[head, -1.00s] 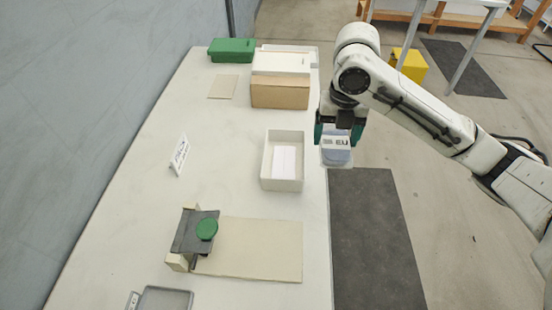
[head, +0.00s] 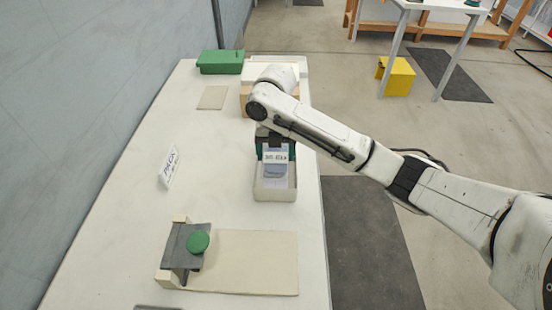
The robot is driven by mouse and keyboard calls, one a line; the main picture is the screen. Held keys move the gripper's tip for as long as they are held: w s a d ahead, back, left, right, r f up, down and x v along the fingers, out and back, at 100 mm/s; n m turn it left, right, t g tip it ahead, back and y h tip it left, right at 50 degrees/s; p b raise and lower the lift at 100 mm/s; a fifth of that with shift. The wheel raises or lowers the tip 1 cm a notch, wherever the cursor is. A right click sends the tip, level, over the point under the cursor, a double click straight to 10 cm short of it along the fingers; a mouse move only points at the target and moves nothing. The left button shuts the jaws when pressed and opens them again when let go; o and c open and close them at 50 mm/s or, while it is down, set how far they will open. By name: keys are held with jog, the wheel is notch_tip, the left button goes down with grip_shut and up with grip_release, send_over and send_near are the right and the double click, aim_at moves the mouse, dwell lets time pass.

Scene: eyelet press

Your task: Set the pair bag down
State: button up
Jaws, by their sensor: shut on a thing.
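The pair bag (head: 276,168) is a small clear bag with a white printed label and something bluish-grey inside. My gripper (head: 274,146) is shut on its top edge, with green fingers partly hidden behind my arm. The bag hangs in front of or over the pale open tray (head: 275,194) on the table. I cannot tell whether the bag touches the tray floor. The tray's far part is hidden by the gripper and the bag.
The eyelet press (head: 186,246) with a green round knob stands nearer on a beige board (head: 258,262). A white sign (head: 169,167) stands at left. A green box (head: 220,61) and a brown carton (head: 246,97) are at the back.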

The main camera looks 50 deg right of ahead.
aim_at(276, 156)
jog(key=shift+s+f, duration=0.1)
jog(key=shift+f, duration=1.25)
jog(key=shift+f+b, duration=0.3)
jog(key=shift+f, duration=0.3)
jog(key=o, duration=0.9)
jog(key=shift+c, duration=0.2)
jog(key=shift+r, duration=0.1)
notch_tip(276, 156, up, 13)
jog(key=p, duration=0.2)
